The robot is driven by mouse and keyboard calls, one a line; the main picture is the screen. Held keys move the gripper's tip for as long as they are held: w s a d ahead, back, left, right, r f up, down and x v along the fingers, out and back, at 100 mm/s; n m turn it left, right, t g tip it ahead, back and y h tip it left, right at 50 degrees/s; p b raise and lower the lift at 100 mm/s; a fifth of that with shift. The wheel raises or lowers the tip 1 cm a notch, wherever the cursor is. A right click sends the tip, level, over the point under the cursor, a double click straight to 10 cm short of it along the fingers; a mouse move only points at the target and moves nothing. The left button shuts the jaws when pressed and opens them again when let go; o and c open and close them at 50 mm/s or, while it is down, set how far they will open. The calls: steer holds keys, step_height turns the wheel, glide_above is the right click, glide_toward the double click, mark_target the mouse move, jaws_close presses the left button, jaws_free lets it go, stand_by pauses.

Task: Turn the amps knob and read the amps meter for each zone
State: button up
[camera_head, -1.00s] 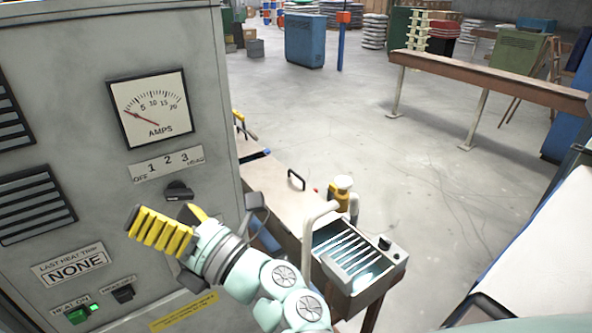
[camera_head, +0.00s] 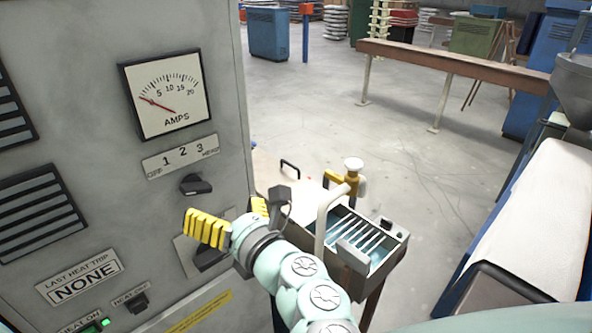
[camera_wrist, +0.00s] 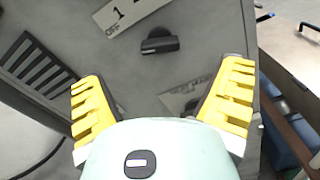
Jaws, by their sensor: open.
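The amps meter (camera_head: 167,93) is a square white dial on the grey cabinet face. Its red needle points up-left, on the low side of the scale, below the 5 mark. The black amps knob (camera_head: 195,185) sits under a plate (camera_head: 180,156) marked OFF, 1, 2, 3 and HEAD; I cannot tell its setting. My gripper (camera_head: 232,222) has yellow ribbed fingers and is below the knob, in front of the panel. In the wrist view the knob (camera_wrist: 160,42) lies beyond and between the spread, empty fingers, not touched by them.
A "NONE" heat trip label (camera_head: 83,284), a lit green heat-on switch (camera_head: 97,325) and a black heat-off switch (camera_head: 134,301) are low on the cabinet. A slotted metal tray (camera_head: 368,240) and a bench stand right of my arm. Open floor (camera_head: 310,110) lies beyond.

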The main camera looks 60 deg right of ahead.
mark_target(200, 189)
steer(key=p+x, duration=0.1)
steer(key=x, duration=0.1)
steer(key=p+x, duration=0.1)
steer(key=x, duration=0.2)
steer(key=p+x, duration=0.1)
steer(key=x, duration=0.1)
steer(key=shift+w+r, duration=0.2)
steer(key=shift+r, duration=0.2)
steer(key=shift+w+d+r+p, duration=0.15)
steer(key=shift+w+p, duration=0.1)
steer(key=shift+p, duration=0.3)
steer(key=shift+w+p, duration=0.45)
steer(key=shift+p, duration=0.25)
steer(key=shift+w+f+p, duration=0.3)
steer(key=shift+w+f, duration=0.05)
steer(key=shift+f, duration=0.2)
steer(key=c, duration=1.2)
